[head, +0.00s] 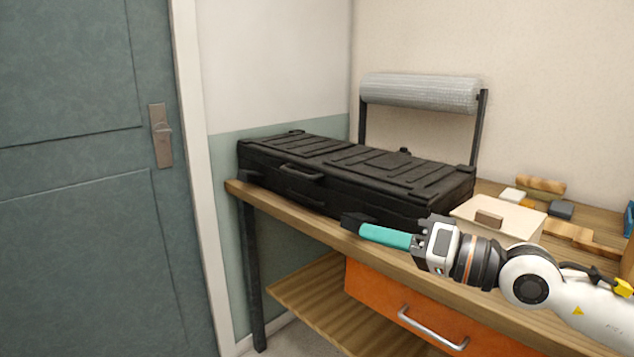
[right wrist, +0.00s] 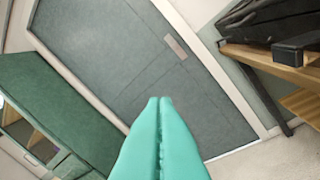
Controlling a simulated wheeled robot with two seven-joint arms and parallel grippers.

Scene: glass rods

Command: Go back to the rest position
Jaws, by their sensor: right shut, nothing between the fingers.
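My right gripper (head: 362,230) has teal fingers and reaches in from the right in the head view. It is in front of the black case, over the front edge of the wooden table, pointing left. In the right wrist view its teal fingers (right wrist: 160,100) are pressed together with nothing between them. The black case (head: 350,172) lies closed on the table (head: 340,238); part of it also shows in the right wrist view (right wrist: 275,18). My left gripper is not in view. No glass rods show.
A roll of clear wrap (head: 420,93) stands on a dark frame behind the case. A pale box (head: 500,216) and several small blocks lie at the table's right. An orange drawer (head: 440,318) is below the tabletop. A grey-green door (head: 80,200) is at left.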

